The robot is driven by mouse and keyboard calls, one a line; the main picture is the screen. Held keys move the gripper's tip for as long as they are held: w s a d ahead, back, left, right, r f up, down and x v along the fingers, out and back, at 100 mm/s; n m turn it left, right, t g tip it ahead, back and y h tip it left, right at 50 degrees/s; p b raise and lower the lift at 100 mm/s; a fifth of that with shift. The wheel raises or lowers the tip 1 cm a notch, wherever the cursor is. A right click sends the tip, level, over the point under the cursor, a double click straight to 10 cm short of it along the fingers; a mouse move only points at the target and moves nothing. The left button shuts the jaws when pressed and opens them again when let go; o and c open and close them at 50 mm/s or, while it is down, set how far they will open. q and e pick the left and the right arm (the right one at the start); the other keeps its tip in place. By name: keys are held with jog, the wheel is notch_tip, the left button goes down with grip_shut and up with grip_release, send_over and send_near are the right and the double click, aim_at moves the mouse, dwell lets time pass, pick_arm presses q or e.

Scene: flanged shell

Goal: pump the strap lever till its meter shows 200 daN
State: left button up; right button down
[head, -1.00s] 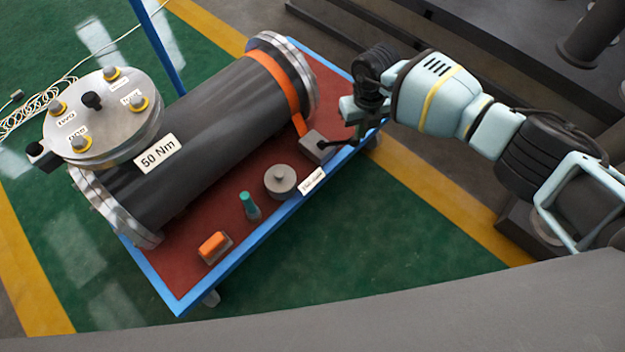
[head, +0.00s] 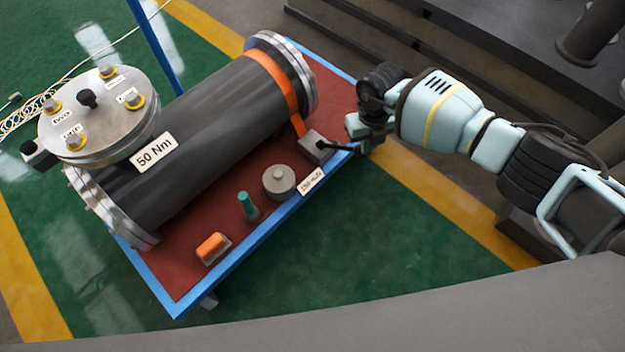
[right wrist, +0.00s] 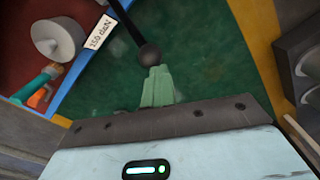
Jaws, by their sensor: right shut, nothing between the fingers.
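The strap lever (head: 337,148) is a dark rod coming out of a grey ratchet box (head: 316,147) at the cart's right edge. Its dark ball knob (right wrist: 149,55) shows in the right wrist view. My right gripper (head: 352,128) is shut and empty. Its pale green fingers (right wrist: 158,75) are right at the knob, apparently touching it. The meter label (head: 311,180) beside the box also shows in the right wrist view (right wrist: 99,32); it seems to end in "50 daN", its first digit unclear. The orange strap (head: 287,85) runs over the dark shell (head: 205,120). My left gripper is out of view.
The blue-edged cart (head: 250,243) carries a grey round weight (head: 279,181), a teal-topped item (head: 247,205) and an orange block (head: 213,248). A bolted lid (head: 105,125) sits at the shell's left end, near a "50 Nm" label (head: 155,152). Green floor right of the cart is clear.

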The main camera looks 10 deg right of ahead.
aim_at(361, 153)
jog(key=shift+w+a+f+b, duration=0.15)
jog(key=shift+f+b, duration=0.25)
jog(key=shift+f, duration=0.8)
jog(key=shift+w+a+f+b, duration=0.15)
jog(key=shift+f+b, duration=0.2)
jog(key=shift+f, duration=0.8)
jog(key=shift+t, duration=0.3)
jog(key=shift+s+r+p, duration=0.1)
jog(key=shift+r+p, duration=1.15)
jog(key=shift+r, duration=0.8)
notch_tip(361, 153, up, 2)
jog(key=shift+a+r+p, duration=0.1)
jog(key=shift+r+p, duration=0.1)
jog(key=shift+p, duration=0.9)
jog(key=r+p, duration=0.2)
jog(key=r, duration=0.1)
jog(key=r+p, duration=0.1)
jog(key=shift+d+r, duration=0.15)
jog(key=shift+d, duration=0.15)
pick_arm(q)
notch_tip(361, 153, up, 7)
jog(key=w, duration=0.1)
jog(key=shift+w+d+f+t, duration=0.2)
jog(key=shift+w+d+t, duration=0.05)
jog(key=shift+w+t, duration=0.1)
pick_arm(e)
jog(key=shift+s+r, duration=0.1)
jog(key=shift+r, duration=0.15)
